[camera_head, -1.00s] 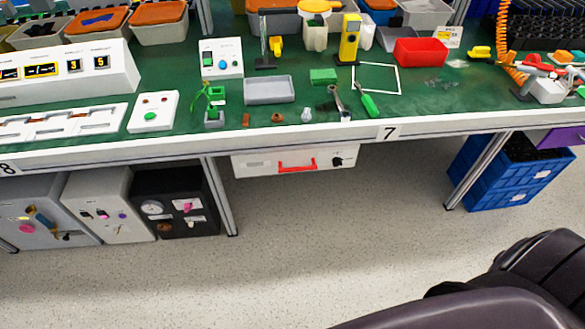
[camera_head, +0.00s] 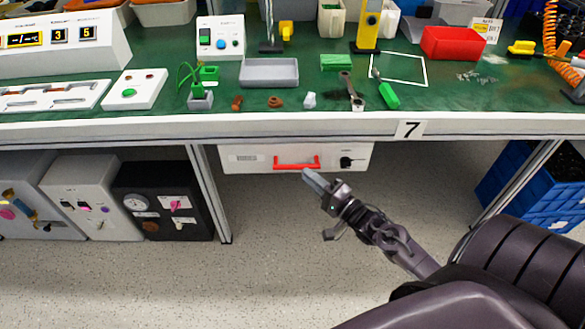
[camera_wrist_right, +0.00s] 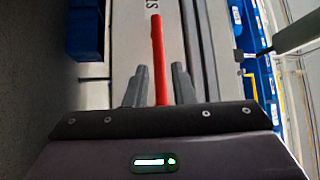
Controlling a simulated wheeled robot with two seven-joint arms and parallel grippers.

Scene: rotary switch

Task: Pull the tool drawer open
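The white tool drawer (camera_head: 262,158) hangs under the bench's front edge and looks shut. Its red bar handle (camera_head: 296,162) is in the middle of the front, with a dark knob (camera_head: 347,162) to the right. My right gripper (camera_head: 307,173) reaches up from the lower right, its tips just below the handle's right end. In the right wrist view, the two fingers of the gripper (camera_wrist_right: 160,80) stand apart, with the red handle (camera_wrist_right: 157,45) running between them. A gap shows on both sides, so it is not gripped. My left gripper is not in view.
The bench edge (camera_head: 150,133) runs above the drawer. A black cabinet (camera_head: 165,205) and a table leg (camera_head: 210,195) stand to the left. Blue crates (camera_head: 545,190) stand to the right. The floor (camera_head: 275,270) before the drawer is free.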

